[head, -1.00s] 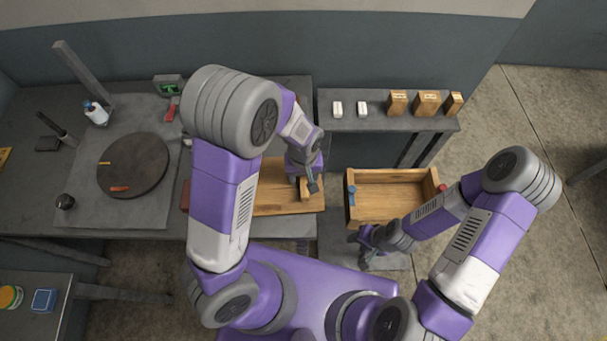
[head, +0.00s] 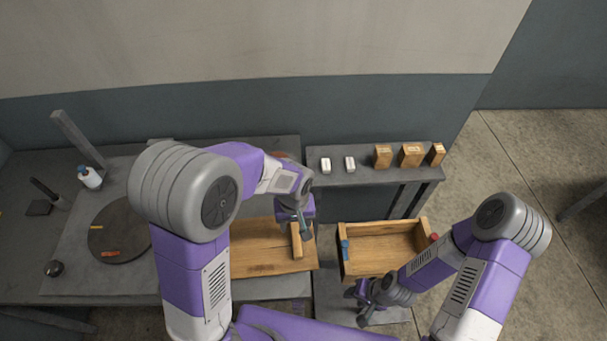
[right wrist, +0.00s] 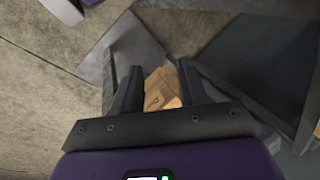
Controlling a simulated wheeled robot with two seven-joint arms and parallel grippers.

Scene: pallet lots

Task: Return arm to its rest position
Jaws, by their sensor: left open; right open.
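My left gripper (head: 304,228) is open above the right end of a wooden board on the table in the head view. A small wooden block (head: 296,243) stands on the board just below its fingers; I cannot tell whether they touch it. My right gripper (head: 362,303) hangs low at the front of the open wooden box, apart from it. In the right wrist view the right gripper (right wrist: 158,88) has its fingers wide apart. A piece of wood shows beyond them, and nothing is held.
The wooden box (head: 384,274) has a blue piece on its left edge. A narrow shelf (head: 375,177) behind holds two white blocks and several wooden blocks. A dark round disc (head: 118,243) and a white bottle (head: 90,178) are on the left table. Open floor lies at right.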

